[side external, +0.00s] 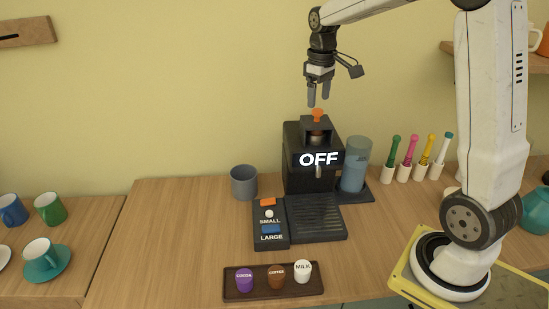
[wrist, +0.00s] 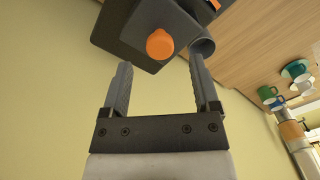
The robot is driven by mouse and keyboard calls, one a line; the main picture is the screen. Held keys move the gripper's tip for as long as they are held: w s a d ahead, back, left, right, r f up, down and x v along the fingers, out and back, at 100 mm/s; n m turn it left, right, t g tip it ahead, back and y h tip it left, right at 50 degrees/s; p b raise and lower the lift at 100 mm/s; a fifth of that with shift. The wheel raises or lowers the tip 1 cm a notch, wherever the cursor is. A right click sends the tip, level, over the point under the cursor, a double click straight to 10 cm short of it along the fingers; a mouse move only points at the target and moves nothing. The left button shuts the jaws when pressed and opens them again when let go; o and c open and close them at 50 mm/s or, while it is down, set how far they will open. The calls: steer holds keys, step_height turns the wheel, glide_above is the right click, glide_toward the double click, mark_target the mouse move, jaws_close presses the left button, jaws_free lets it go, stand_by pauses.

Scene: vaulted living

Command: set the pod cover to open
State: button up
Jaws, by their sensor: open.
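The black coffee machine (side external: 295,160) stands on the wooden counter and its display reads OFF. On its top is a dark pod cover (side external: 316,126) with an orange knob (side external: 317,115). The cover looks raised over a rounded part, but I cannot tell for sure whether it is open. My gripper (side external: 318,102) is open and empty, pointing down just above the knob. In the wrist view the orange knob (wrist: 160,44) lies beyond the open fingertips of the gripper (wrist: 160,75), apart from them.
A grey cup (side external: 244,182) stands left of the machine and a blue water tank (side external: 354,165) at its right. In front are a button panel (side external: 270,222) and a tray (side external: 272,294) with pods. Several coloured-topped holders (side external: 408,160) stand further right. The air left of my gripper is free.

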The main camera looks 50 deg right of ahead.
mark_target(317, 110)
steer(key=shift+f, duration=1.7)
jaws_close()
steer(key=shift+r, duration=0.1)
